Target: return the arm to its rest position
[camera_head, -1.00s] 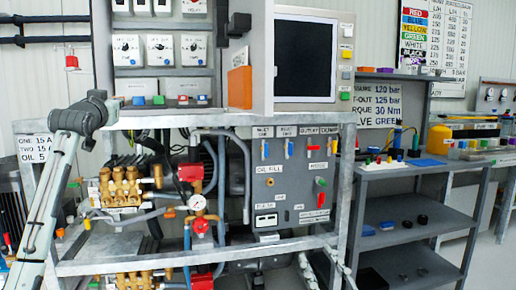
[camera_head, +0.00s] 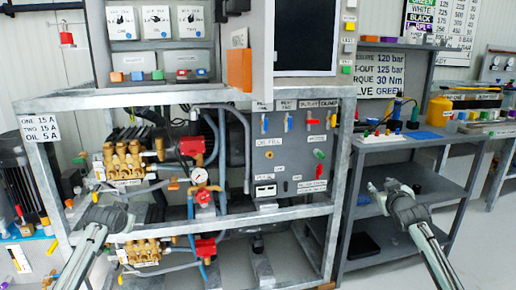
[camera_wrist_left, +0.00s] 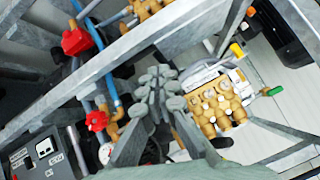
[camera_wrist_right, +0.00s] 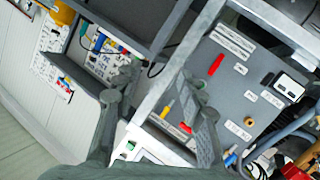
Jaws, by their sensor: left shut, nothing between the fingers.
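My left gripper (camera_wrist_left: 160,78) shows in the left wrist view with its fingers closed together and nothing between them. In the head view my left arm comes in low from the left, its end in front of the brass pump heads. My right gripper (camera_head: 391,187) is in front of the grey shelf unit in the head view. In the right wrist view (camera_wrist_right: 163,88) its two fingers are spread wide apart with nothing between them.
A grey metal frame (camera_head: 44,188) holds brass pumps (camera_head: 124,161), a pressure gauge (camera_head: 199,177), red valves and a switch panel (camera_head: 292,150). A grey shelf unit (camera_head: 400,148) stands to the right. Frame bars lie close around my left gripper.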

